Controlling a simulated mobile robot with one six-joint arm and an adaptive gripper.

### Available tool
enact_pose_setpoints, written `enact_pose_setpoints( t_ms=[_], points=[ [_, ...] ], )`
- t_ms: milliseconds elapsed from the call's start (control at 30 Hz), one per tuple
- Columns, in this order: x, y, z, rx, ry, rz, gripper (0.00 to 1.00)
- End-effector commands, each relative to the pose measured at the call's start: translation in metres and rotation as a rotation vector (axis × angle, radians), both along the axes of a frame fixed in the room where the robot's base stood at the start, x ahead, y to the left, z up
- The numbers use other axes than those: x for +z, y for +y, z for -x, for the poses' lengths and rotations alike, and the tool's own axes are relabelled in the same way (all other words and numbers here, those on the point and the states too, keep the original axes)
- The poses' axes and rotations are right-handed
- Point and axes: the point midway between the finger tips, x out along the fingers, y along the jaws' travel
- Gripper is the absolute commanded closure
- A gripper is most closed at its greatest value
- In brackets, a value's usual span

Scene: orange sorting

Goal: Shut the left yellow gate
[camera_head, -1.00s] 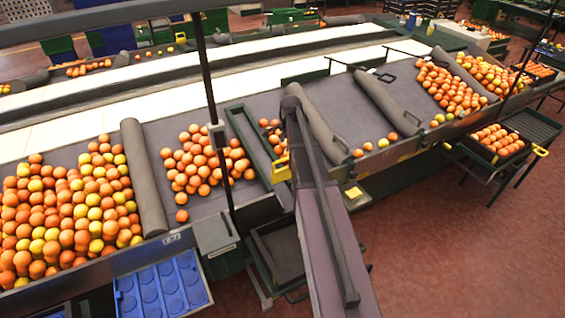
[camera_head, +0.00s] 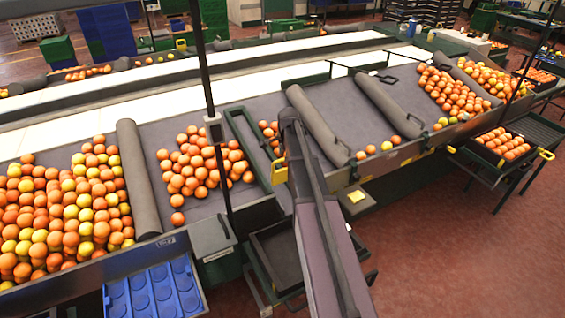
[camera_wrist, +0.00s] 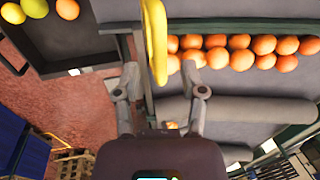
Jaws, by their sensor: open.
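A yellow gate (camera_head: 279,171) shows at the front edge of the sorting table in the head view, just left of my arm and partly hidden by it. In the wrist view a long yellow bar (camera_wrist: 156,42), which looks like this gate, stands upright in the picture. Its lower end reaches between the fingertips of my gripper (camera_wrist: 160,74). The fingers are apart, one on each side of the bar. I cannot tell whether either finger touches it. In the head view my gripper is not clearly visible behind my arm.
Oranges (camera_head: 203,165) lie in a lane left of my arm, and a row of oranges (camera_wrist: 240,52) lies right of the bar in the wrist view. Grey rollers (camera_head: 315,122) divide the table. A dark tray (camera_head: 280,255) sits below the edge. Red floor is free at right.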

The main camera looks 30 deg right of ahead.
Motion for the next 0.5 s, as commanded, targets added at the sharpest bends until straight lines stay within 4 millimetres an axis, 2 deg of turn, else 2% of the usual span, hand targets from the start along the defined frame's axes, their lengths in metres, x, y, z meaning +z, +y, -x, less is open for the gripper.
enact_pose_setpoints(
  t_ms=[33, 200, 500],
  points=[
    [-0.0063, -0.0001, -0.0010, 0.000, 0.000, 0.000, 0.47],
    [-0.0127, 0.0000, -0.0023, 0.000, 0.000, 0.000, 0.47],
    [-0.0147, -0.0001, -0.0029, 0.000, 0.000, 0.000, 0.47]
  ],
)
